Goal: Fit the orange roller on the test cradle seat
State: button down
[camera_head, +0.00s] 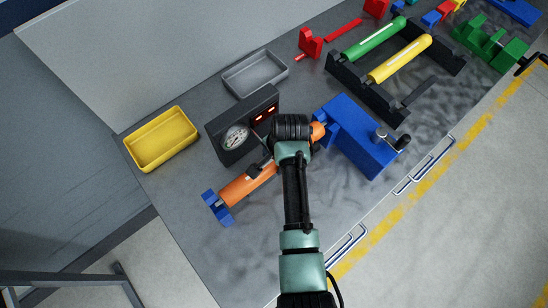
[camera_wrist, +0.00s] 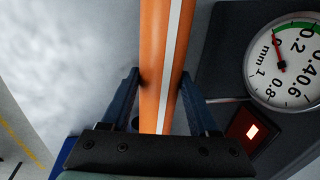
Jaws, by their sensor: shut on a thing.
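The orange roller (camera_head: 246,186) lies slantwise below my wrist, with a pale stripe along it in the wrist view (camera_wrist: 156,50). My gripper (camera_wrist: 161,95) is shut on it, one finger on each side. The test cradle has a small blue end support (camera_head: 218,208) at the left and a large blue block with a crank (camera_head: 362,140) at the right. The roller's left end is at the small support and its right end shows beside the block. I cannot tell whether either end rests in its seat. My wrist hides the roller's middle.
A dark gauge box (camera_head: 227,147) with a dial and red lights stands close behind the roller. A yellow tray (camera_head: 160,163) and a grey tray (camera_head: 284,72) lie behind. A black rack (camera_head: 380,102) holds green and yellow rollers. The bench front is clear.

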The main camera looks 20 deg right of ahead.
dwell(0.4)
jog(key=shift+c, duration=0.7)
grip_release()
jog(key=shift+o, duration=0.4)
jog(key=shift+o, duration=0.3)
jog(key=shift+r, duration=0.1)
notch_tip(320, 180, up, 8)
jog(key=p, duration=0.8)
